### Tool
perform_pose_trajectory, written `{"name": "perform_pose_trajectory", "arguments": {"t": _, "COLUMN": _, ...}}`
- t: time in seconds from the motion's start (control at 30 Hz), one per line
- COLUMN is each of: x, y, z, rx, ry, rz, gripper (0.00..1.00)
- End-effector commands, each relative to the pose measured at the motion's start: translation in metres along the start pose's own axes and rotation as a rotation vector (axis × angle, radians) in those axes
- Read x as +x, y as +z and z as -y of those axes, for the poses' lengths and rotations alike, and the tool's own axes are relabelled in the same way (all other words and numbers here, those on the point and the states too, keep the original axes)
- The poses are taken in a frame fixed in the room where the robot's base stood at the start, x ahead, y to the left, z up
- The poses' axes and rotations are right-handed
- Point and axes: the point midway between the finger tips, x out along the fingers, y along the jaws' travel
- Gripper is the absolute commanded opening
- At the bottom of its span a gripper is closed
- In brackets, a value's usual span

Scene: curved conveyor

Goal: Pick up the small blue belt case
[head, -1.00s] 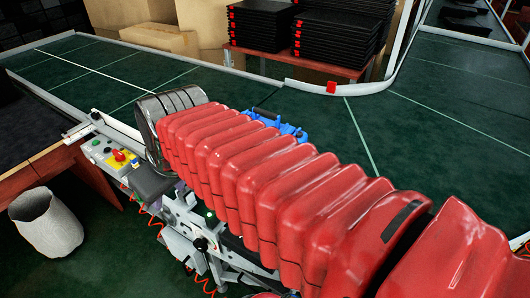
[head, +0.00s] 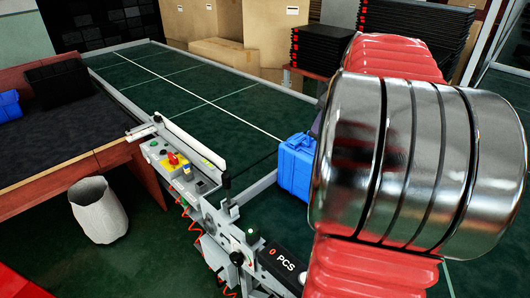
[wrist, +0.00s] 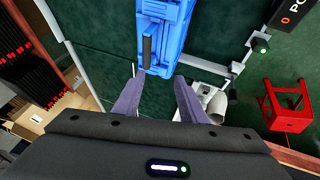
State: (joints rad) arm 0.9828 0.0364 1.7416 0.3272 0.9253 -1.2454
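The small blue belt case (head: 296,165) is at the near edge of the green conveyor belt, just left of my arm in the head view. In the wrist view the blue case (wrist: 172,35) fills the top middle, with a dark handle along its left side. My gripper (wrist: 160,76) is open, its two purple-grey fingers spread apart and pointing at the near end of the case. The fingertips are close to that end; I cannot tell whether they touch it. In the head view, my red and silver arm hides most of the gripper.
The green conveyor (head: 150,85) runs to the back left. A control panel (head: 178,162) and a PCS counter (head: 285,266) stand at its near side. A desk (head: 85,135) with another blue item (head: 9,105) and a grey bin (head: 98,210) are left. Black tray stacks (head: 322,38) stand behind.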

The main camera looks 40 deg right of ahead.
Motion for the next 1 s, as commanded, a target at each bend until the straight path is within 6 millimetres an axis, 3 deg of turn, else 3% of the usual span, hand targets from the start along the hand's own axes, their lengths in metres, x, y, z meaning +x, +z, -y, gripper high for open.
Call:
{"name": "perform_pose_trajectory", "arguments": {"t": 0.03, "x": 0.002, "y": 0.008, "z": -0.014, "rx": 0.001, "ry": 0.007, "rz": 0.002, "gripper": 0.38}}
{"name": "perform_pose_trajectory", "arguments": {"t": 0.17, "x": 0.003, "y": 0.018, "z": -0.031, "rx": -0.010, "ry": 0.018, "rz": 0.003, "gripper": 0.38}}
{"name": "perform_pose_trajectory", "arguments": {"t": 0.57, "x": 0.006, "y": 0.019, "z": -0.032, "rx": -0.014, "ry": 0.017, "rz": 0.003, "gripper": 0.38}}
{"name": "perform_pose_trajectory", "arguments": {"t": 0.77, "x": 0.026, "y": 0.019, "z": -0.032, "rx": -0.014, "ry": 0.015, "rz": 0.003, "gripper": 0.38}}
{"name": "perform_pose_trajectory", "arguments": {"t": 1.0, "x": 0.064, "y": 0.019, "z": -0.032, "rx": -0.013, "ry": 0.014, "rz": 0.004, "gripper": 0.38}}
